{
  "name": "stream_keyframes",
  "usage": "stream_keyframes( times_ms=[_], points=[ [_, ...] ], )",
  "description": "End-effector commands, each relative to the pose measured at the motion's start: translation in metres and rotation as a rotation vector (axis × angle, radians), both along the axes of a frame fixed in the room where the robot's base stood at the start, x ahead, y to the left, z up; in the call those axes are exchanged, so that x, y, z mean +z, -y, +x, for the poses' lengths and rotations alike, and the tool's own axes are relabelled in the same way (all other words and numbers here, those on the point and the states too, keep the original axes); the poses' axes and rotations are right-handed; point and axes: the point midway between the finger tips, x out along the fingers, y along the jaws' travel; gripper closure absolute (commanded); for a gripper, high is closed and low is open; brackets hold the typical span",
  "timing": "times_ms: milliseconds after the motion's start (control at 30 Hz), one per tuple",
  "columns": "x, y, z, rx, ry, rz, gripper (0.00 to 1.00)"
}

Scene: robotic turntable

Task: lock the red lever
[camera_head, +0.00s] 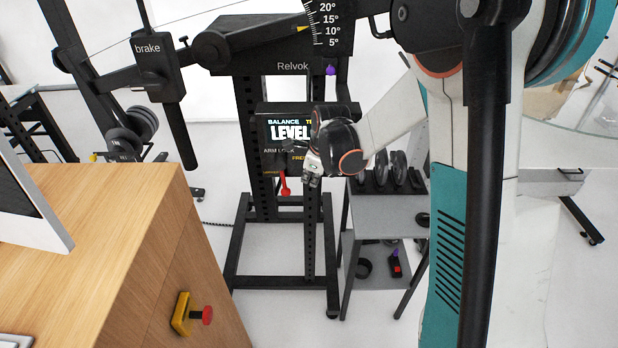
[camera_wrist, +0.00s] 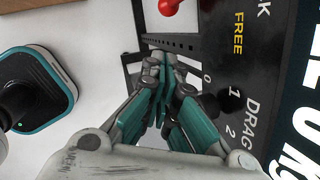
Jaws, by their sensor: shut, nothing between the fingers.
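The red lever (camera_head: 284,184) hangs from the lower part of the black panel (camera_head: 265,150) on the frame, with its rounded end down. In the wrist view its red end (camera_wrist: 170,6) shows at the top edge, cut off by the picture. My gripper (camera_head: 313,180) is in front of the panel, a little to the right of the lever and apart from it. In the wrist view the teal fingers of my gripper (camera_wrist: 163,75) are together and empty, over the panel's edge beside the "FREE" and "DRAG" lettering.
A wooden cabinet (camera_head: 120,250) with a red emergency button (camera_head: 206,315) stands at the left. A black brake handle (camera_head: 178,135) hangs above it. A grey shelf (camera_head: 385,215) with dark weights stands right of the frame. The floor in front of the frame is clear.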

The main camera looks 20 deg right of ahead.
Motion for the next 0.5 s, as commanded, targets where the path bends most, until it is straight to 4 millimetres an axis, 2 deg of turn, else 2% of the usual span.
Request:
stream_keyframes(
  times_ms=[33,300,500],
  points=[
    [-0.014,-0.001,0.004,0.001,0.0,0.0,1.0],
    [-0.063,-0.005,0.021,0.001,0.001,-0.001,1.0],
    [-0.078,-0.021,0.039,0.003,0.0,-0.001,1.0]
  ],
)
